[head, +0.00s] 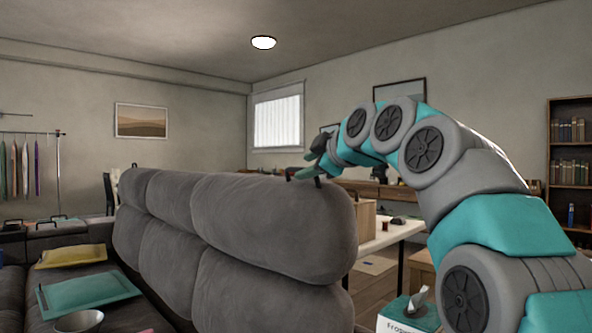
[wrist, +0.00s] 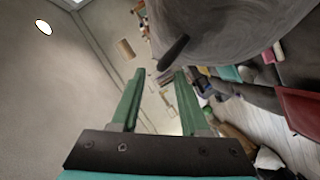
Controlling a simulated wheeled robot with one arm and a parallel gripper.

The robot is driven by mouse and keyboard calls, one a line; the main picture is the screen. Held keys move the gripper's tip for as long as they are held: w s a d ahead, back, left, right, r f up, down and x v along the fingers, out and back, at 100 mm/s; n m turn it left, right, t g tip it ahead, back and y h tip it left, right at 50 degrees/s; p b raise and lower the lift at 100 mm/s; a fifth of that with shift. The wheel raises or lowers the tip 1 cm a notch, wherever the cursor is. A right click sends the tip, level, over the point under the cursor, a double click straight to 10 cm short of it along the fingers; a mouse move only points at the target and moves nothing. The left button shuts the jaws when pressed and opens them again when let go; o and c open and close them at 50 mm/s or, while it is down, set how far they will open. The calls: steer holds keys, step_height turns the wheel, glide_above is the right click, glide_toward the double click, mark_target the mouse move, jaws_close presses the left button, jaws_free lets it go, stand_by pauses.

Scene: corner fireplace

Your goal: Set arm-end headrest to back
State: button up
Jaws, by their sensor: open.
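The grey sofa's padded back (head: 215,225) runs across the head view. Its near-end upper pad, the headrest (head: 280,215), stands upright at the right end. A short black lever (head: 317,182) sticks up from its top edge. In the wrist view the lever (wrist: 173,52) projects from the grey headrest (wrist: 235,25) close to my fingertips. My gripper (head: 303,172) is above the headrest's top edge. In the wrist view my gripper (wrist: 160,74) has its two green fingers apart with nothing held. Whether the lever lies between the fingertips or just beyond them, I cannot tell.
Yellow (head: 70,256) and teal (head: 85,291) cushions and a bowl (head: 79,321) lie on the seat at left. A white table (head: 392,238) stands behind the sofa. A box (head: 408,314) is low by my arm. A bookshelf (head: 570,165) is at far right.

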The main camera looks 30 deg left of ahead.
mark_target(297, 170)
steer(key=shift+p+x, duration=0.7)
steer(key=shift+x, duration=2)
steer(key=shift+f, duration=0.1)
jaws_close()
